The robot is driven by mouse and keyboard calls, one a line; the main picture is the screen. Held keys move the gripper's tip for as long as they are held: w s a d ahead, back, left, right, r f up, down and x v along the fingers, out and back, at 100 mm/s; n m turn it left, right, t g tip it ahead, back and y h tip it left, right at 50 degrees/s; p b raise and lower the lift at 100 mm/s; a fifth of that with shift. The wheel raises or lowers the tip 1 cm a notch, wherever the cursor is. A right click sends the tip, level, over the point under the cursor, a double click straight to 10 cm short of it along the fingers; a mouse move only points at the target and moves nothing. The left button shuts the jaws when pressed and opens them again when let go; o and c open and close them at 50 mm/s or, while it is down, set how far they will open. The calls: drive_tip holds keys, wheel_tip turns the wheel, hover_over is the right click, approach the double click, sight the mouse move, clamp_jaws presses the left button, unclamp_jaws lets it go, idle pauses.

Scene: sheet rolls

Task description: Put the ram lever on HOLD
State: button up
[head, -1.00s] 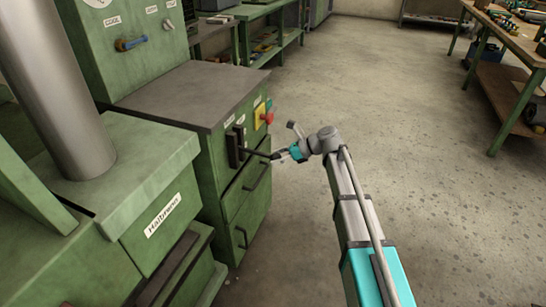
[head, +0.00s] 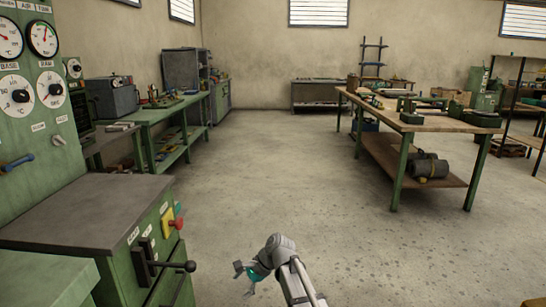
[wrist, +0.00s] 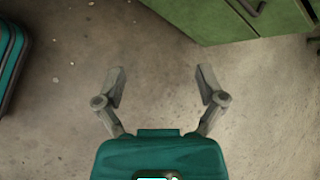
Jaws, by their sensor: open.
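The ram lever (head: 188,267) is a dark rod with a round knob. It sticks out roughly level to the right from a black slotted plate (head: 139,266) on the green cabinet's side, in the head view. Small white labels (head: 133,236) sit above the plate, too small to read, so I cannot tell which one marks HOLD. My gripper (head: 245,279) is to the right of the knob, apart from it. In the wrist view my gripper (wrist: 160,72) is open and empty over bare floor; the lever is not seen there.
A yellow and red switch (head: 172,219) sits by the cabinet corner. A drawer handle (wrist: 258,8) shows on the green cabinet in the wrist view. A wooden-topped workbench (head: 420,118) stands at the right. The floor (head: 280,170) between is clear.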

drive_tip(key=s+d+f+n+h, duration=0.2)
drive_tip(key=s+d+n+h, duration=0.4)
drive_tip(key=d, duration=0.7)
drive_tip(key=s+d+f+n+h, duration=0.2)
drive_tip(key=s+d+n, duration=0.4)
drive_tip(key=d, duration=0.8)
wheel_tip(320, 180, up, 31)
drive_tip(key=m+p, duration=0.1)
drive_tip(key=p, duration=3)
drive_tip(key=shift+s+r+t+p, duration=0.15)
drive_tip(key=shift+s+t+p, duration=0.2)
drive_tip(key=shift+s+t, duration=0.05)
drive_tip(key=shift+a, duration=0.1)
drive_tip(key=c, duration=0.4)
drive_tip(key=shift+c, duration=0.2)
drive_tip(key=shift+a, duration=0.15)
